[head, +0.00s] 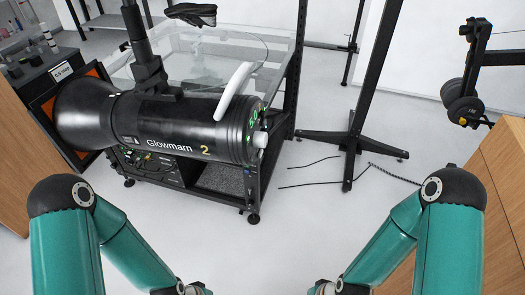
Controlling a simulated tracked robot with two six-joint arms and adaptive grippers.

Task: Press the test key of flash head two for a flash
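Flash head two (165,125) is a black cylinder marked "Glowmarn" with a yellow 2. It hangs at the upper left on a black stand, its wide reflector facing left. A white curved handle (235,90) rises from its right end. The rear panel (255,118) faces right, is seen nearly edge-on, and shows green lit marks and a pale knob-like part. The test key cannot be told apart at this angle. Both my arms reach down to the bottom edge, well apart from the flash head.
A black wheeled frame with a glass top (215,60) stands behind and below the flash head. A black stand with a wide foot (345,140) stands right of it, with cables on the floor. Wooden cabinets flank both sides. The middle floor (265,240) is clear.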

